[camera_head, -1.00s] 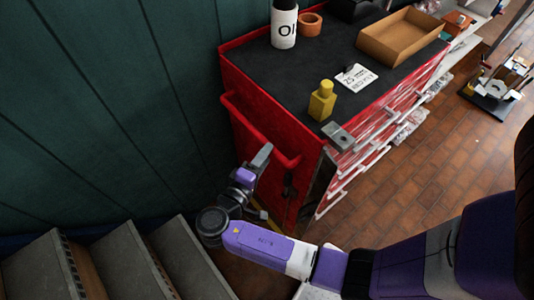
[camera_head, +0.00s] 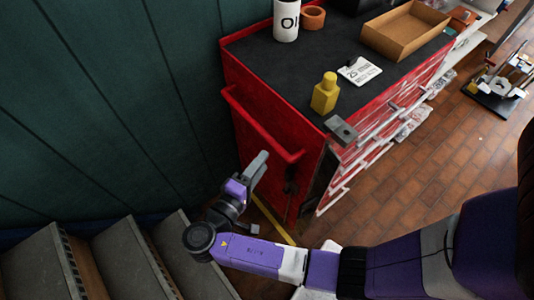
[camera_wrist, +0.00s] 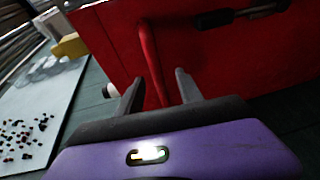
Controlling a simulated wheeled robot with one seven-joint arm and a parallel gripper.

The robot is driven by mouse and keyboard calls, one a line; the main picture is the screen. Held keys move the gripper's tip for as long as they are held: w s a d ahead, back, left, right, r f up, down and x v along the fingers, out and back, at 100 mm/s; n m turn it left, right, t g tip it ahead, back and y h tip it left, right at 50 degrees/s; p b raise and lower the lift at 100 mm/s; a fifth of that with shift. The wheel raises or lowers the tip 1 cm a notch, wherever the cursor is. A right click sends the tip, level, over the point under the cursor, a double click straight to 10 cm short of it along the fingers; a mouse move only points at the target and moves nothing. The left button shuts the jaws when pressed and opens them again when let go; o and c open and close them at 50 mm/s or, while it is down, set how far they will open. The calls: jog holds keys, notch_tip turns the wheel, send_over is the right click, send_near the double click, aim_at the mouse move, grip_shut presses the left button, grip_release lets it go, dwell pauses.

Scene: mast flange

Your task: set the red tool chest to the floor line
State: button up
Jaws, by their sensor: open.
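The red tool chest (camera_head: 275,110) stands against the green wall, with a dark top and a red bar handle (camera_head: 262,127) on its near end. A yellow line (camera_head: 273,220) lies on the floor by the chest's near lower corner, partly hidden by my arm. My gripper (camera_head: 259,160) is open just below the handle in the head view. In the wrist view, the red handle (camera_wrist: 152,60) shows between the two spread fingers of my gripper (camera_wrist: 158,88). I cannot tell whether a finger touches it.
Grey steps (camera_head: 130,255) lie at the lower left, close to my arm. On the chest stand a yellow bottle (camera_head: 325,94), a white canister (camera_head: 286,20), a card (camera_head: 360,70) and a cardboard tray (camera_head: 405,30). Brick floor (camera_head: 425,185) is open on the right.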

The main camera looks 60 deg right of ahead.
aim_at(275, 150)
jog(key=d+h+p, duration=0.1)
jog(key=d, duration=0.2)
jog(key=d+n+t+h+p, duration=0.1)
jog(key=d+h, duration=0.1)
jog(key=d, duration=0.1)
jog(key=shift+s+d+n, duration=0.2)
jog(key=shift+d+n, duration=0.05)
jog(key=shift+n, duration=0.05)
jog(key=shift+w+d+p, duration=0.1)
jog(key=shift+d+p, duration=0.2)
jog(key=shift+d, duration=0.35)
grip_shut()
jog(key=shift+f, duration=0.1)
dwell(0.9)
